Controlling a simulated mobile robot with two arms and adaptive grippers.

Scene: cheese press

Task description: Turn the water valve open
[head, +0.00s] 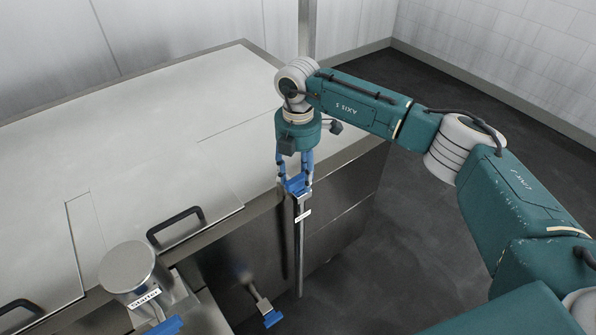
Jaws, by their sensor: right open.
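My right gripper (294,178) points down at the vat's front right corner. Its blue fingers are open. Between and just below the fingertips is a blue piece (298,187) at the top of a thin upright metal pipe (299,245), which looks like the water valve's handle. I cannot tell whether the fingers touch it, since both are blue and overlap. A small white label (303,216) on the pipe is too small to read. My left gripper is not in view.
The large steel vat (130,125) fills the left, with black lid handles (175,223). A cylinder labelled "Starter" (127,268) stands at the lower left. Another blue-tipped lever (272,318) sticks out low on the front. The dark floor (445,95) at right is clear.

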